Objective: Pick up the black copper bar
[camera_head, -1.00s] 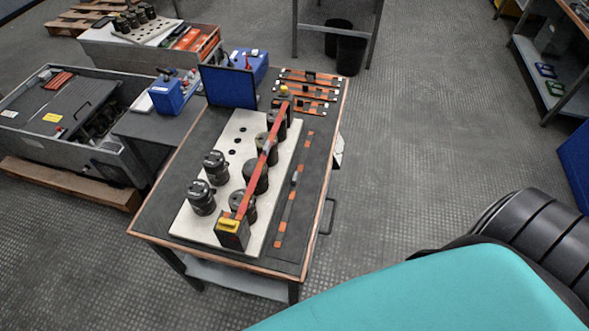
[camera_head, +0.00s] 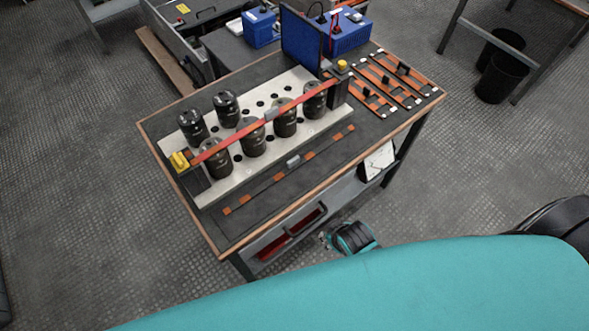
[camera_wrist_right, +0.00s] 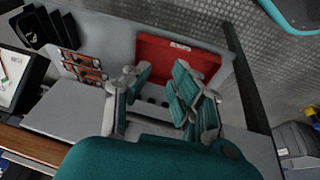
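The black copper bar (camera_head: 290,168), dark with orange segments and a grey piece at its middle, lies flat on the dark table top (camera_head: 345,165), along the front of the white capacitor board (camera_head: 226,183). I cannot make it out in the right wrist view. My right gripper (camera_wrist_right: 163,82) is open, its teal fingers apart with nothing between them, over a grey surface with a red container. In the head view, a teal and black part that looks like my right gripper (camera_head: 352,238) is beside the table, below its front edge. My left gripper is not in view.
A red bar (camera_head: 230,140) spans the black capacitors (camera_head: 252,137), between yellow-topped end blocks. Orange-and-black bar sets (camera_head: 385,80) lie at the table's right. A blue panel (camera_head: 302,42) stands behind. A handle and a white-faced meter (camera_head: 378,160) are on the front side.

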